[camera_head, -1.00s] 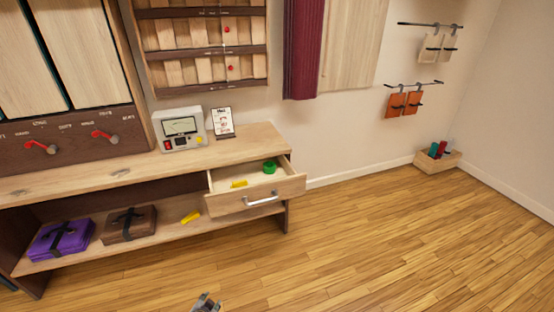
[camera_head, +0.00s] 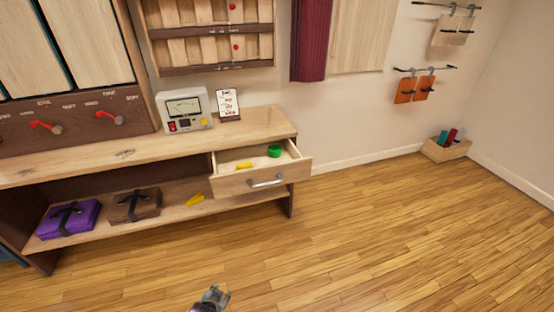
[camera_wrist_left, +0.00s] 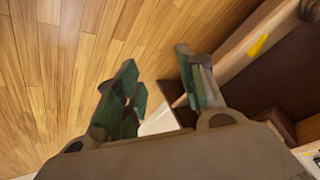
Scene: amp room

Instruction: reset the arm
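My left gripper (camera_head: 217,296) shows at the bottom edge of the head view, over the wood floor and well in front of the bench. In the left wrist view its two green-padded fingers (camera_wrist_left: 158,92) stand apart with nothing between them, so it is open and empty. Most of the left arm is out of the head view. My right gripper is in neither view.
The wooden bench (camera_head: 70,168) has an open drawer (camera_head: 282,180) holding a green roll (camera_head: 274,151) and a yellow piece (camera_head: 243,166). Purple (camera_head: 68,219) and brown (camera_head: 132,205) bundles lie on its lower shelf. A small crate (camera_head: 446,149) stands by the wall. The floor (camera_head: 390,230) is clear.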

